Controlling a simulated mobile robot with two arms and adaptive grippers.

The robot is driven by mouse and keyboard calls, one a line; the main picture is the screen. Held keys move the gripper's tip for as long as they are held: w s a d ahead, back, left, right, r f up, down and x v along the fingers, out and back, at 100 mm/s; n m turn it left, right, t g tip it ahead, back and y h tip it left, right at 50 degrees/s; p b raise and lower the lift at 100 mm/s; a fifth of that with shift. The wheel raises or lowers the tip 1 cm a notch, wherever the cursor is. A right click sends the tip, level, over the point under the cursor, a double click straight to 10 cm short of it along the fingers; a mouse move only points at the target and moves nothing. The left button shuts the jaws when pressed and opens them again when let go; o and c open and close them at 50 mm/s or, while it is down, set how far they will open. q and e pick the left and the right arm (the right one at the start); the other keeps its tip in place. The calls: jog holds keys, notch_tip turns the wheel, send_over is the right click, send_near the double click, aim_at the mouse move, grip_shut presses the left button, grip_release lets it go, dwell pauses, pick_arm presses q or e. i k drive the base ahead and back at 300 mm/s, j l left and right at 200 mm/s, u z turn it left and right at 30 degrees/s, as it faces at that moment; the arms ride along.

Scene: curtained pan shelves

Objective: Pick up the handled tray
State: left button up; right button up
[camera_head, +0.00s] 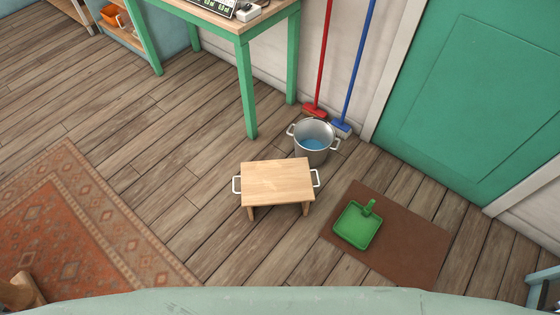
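A light wooden tray (277,182) with a white handle at its left end and another at its right end is in the middle of the head view. It appears level, low above the plank floor, with short wooden legs showing beneath its front edge. I cannot tell whether the legs belong to it or to a small stool under it. Its top is bare. Neither of my grippers is in view.
A metal pot (311,148) with blue contents stands just behind the tray. A green dustpan (357,225) lies on a brown mat (412,245) to the right. A green-legged table (247,90) stands behind. A patterned rug (85,235) lies left, with clear floor between.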

aim_at(357, 225)
jog(key=z, duration=1.1)
jog(key=i+l, duration=0.1)
jog(key=l, duration=0.15)
jog(key=j+u, duration=0.05)
